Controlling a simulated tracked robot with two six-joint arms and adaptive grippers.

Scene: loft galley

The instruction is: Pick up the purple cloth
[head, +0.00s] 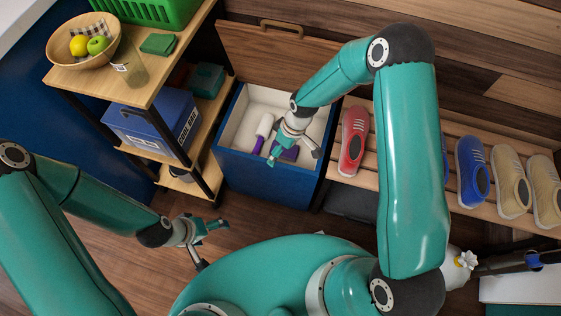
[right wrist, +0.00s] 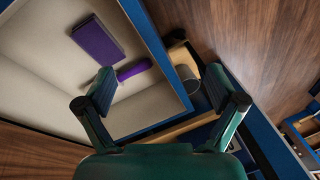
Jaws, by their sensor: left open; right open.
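The purple cloth (head: 290,154) lies folded inside the open blue chest (head: 262,181), partly hidden by my right gripper in the head view. In the right wrist view the purple cloth (right wrist: 97,41) shows as a flat dark rectangle on the pale chest floor. My right gripper (head: 294,157) is open over the chest, fingers pointing down. In the right wrist view its fingers (right wrist: 160,85) are apart with nothing held, and the cloth appears beyond the left finger. My left gripper (head: 212,245) is open and empty, low over the wood floor left of my base.
A white roller with a purple handle (head: 265,124) lies in the chest beside the cloth. The raised wooden lid (head: 270,55) stands behind. A shelf unit (head: 152,85) is on the left; a slatted rack with shoes (head: 355,130) is on the right.

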